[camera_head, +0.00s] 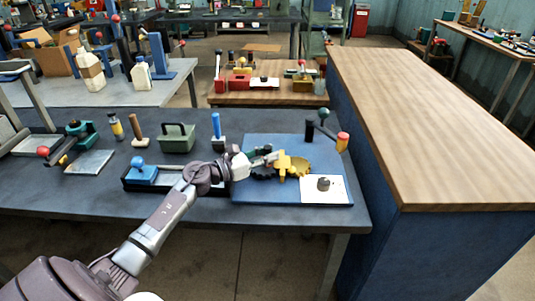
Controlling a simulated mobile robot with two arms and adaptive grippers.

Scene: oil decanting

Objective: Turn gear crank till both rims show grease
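The gear set sits on a blue board (285,144) on the dark workbench. A gold gear (301,167) is at its middle, with a dark gear (262,174) at its left, partly hidden by my gripper. A yellow block-like part (283,164) stands over the gears. A dark crank-like arm (311,130) with a green knob (323,114) rises at the board's back right. My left gripper (271,157) is at the yellow part's left side; whether it touches or grips it is too small to tell. Grease on the rims cannot be made out. My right gripper is not in view.
A white plate with a black knob (323,184) lies at the board's front right. A red-and-yellow cylinder (343,142) stands at its right edge. A blue-handled tool (217,130), a green box (177,138) and a blue-knobbed slide (141,171) are left. A wood-topped counter (430,130) borders the right.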

